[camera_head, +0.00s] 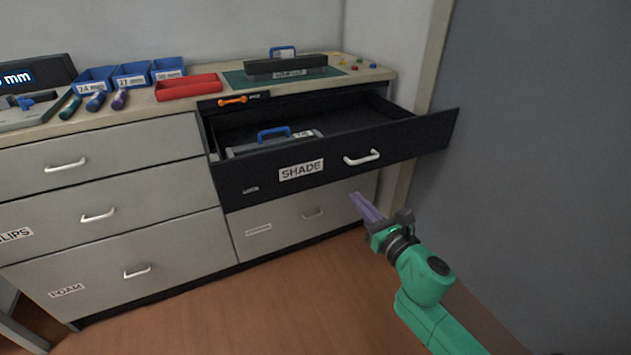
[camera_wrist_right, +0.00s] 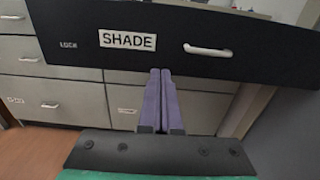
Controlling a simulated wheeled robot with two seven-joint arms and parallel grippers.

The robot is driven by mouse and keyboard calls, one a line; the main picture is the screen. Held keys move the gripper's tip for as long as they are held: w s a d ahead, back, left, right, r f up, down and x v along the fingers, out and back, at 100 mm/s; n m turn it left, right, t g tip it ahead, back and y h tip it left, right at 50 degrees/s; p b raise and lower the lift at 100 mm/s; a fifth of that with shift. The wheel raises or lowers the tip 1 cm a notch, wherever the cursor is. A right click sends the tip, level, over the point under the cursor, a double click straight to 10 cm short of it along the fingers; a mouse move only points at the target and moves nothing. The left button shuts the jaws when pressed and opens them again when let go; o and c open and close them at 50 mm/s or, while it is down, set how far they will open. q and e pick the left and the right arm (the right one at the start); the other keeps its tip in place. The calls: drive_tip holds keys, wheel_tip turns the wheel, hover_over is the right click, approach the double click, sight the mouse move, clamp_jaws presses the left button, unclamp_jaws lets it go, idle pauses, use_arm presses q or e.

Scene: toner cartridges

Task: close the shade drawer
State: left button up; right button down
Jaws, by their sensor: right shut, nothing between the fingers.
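The black shade drawer (camera_head: 330,166) is pulled out of the cabinet, with a white "SHADE" label and a white handle (camera_head: 361,158) on its front. Inside lies a cartridge with a blue handle (camera_head: 273,135). My right gripper (camera_head: 356,199) is shut and empty, in front of and below the drawer front, apart from the handle. In the right wrist view, the purple fingers (camera_wrist_right: 160,85) are together, pointing at the lower part of the drawer front (camera_wrist_right: 170,62); the drawer's handle (camera_wrist_right: 207,50) is to their upper right. My left gripper is not in view.
A grey wall panel (camera_head: 540,160) stands right of the open drawer. The cabinet top holds a red tray (camera_head: 188,87), blue bins (camera_head: 131,75) and a dark cartridge (camera_head: 286,66) on a green mat. Closed grey drawers are left and below. The wooden floor (camera_head: 260,305) in front is clear.

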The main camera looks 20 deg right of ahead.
sight(327, 166)
drive_tip(key=w, duration=1.2)
drive_tip(key=shift+a, duration=0.25)
drive_tip(key=shift+w, duration=0.45)
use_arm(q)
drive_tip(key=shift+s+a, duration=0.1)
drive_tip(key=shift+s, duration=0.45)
use_arm(e)
drive_tip(key=shift+w+a, duration=0.1)
